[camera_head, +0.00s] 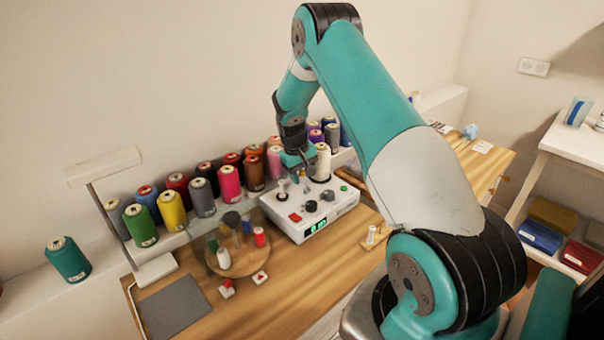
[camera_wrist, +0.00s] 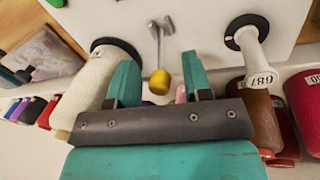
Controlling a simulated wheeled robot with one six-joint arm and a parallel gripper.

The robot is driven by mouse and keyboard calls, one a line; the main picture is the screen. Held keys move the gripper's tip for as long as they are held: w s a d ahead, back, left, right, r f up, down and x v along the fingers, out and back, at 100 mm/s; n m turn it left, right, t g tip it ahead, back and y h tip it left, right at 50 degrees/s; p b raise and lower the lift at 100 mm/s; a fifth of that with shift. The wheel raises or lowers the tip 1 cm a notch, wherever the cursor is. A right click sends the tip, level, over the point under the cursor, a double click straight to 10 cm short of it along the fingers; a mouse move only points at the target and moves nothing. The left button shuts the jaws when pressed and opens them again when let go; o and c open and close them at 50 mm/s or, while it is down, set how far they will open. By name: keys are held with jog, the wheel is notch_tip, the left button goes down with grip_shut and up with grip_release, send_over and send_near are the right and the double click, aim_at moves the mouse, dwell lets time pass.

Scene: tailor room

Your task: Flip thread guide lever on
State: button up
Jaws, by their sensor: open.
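The thread guide lever appears to be the thin metal lever with a yellow ball tip (camera_wrist: 159,82) in the middle of the wrist view. It stands out from the white panel of the machine (camera_wrist: 210,20), which is the white control box (camera_head: 335,208) in the head view. My gripper (camera_wrist: 157,62) is open, with one teal finger on each side of the lever. The ball sits between the fingers with a visible gap on both sides. In the head view my gripper (camera_head: 297,158) is above the back of the box, and the lever is small there.
A cream spool (camera_wrist: 92,88) stands left of my fingers, and a white numbered peg on a black base (camera_wrist: 255,58) stands to the right. The box also carries a red switch (camera_head: 295,217) and dark knobs. Several coloured spools line the shelf behind. A round wooden stand (camera_head: 245,263) is to the left.

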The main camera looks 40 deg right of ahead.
aim_at(312, 195)
grip_shut()
jog(key=shift+s+b, duration=0.15)
jog(key=shift+b, duration=0.2)
jog(key=s+t+b, duration=0.1)
jog(key=t+b, duration=0.1)
jog(key=b, duration=0.1)
jog(key=shift+t, duration=0.4)
jog(key=s+t+b, duration=0.1)
jog(key=b, duration=0.2)
jog(key=t+b, duration=0.2)
jog(key=b, duration=0.1)
jog(key=shift+s+f+m+t, duration=0.15)
jog(key=shift+s+m+t, duration=0.15)
jog(key=shift+s, duration=0.1)
jog(key=t+b, duration=0.1)
jog(key=b, duration=0.1)
jog(key=s+t+b, duration=0.1)
jog(key=b, duration=0.1)
jog(key=shift+a+h, duration=0.1)
jog(key=shift+h, duration=0.2)
jog(key=b, duration=0.1)
jog(key=t+b, duration=0.1)
jog(key=shift+s+t+b, duration=0.25)
jog(key=shift+t+b, duration=0.05)
jog(key=shift+b, duration=0.1)
jog(key=shift+r, duration=0.2)
